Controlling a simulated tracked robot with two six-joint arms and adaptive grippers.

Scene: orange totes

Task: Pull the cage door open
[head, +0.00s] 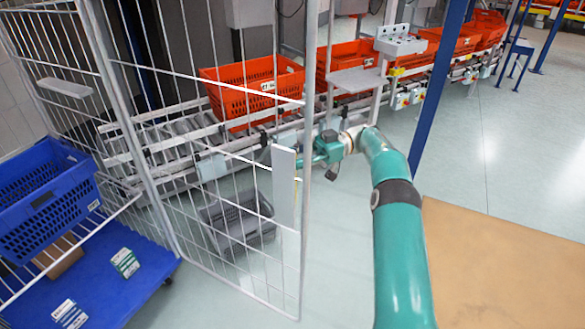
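The cage door (305,215) is a grey wire-mesh panel in the middle of the head view. Its left side meets the post of the cage (135,140), and its free edge is on the right. It stands at an angle to the cage side. A pale upright plate (284,187) is fixed near the free edge. My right gripper (309,158) is at this free edge, beside the top of the plate. Its fingers are small and partly hidden, so I cannot tell whether they grip the door frame. My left gripper is not in view.
A blue crate (40,190) sits in the cage above a blue base (125,300) with small boxes. Behind the door are a roller conveyor (165,130) with orange totes (235,75) and a grey crate (237,222). A tan surface (500,270) lies at right.

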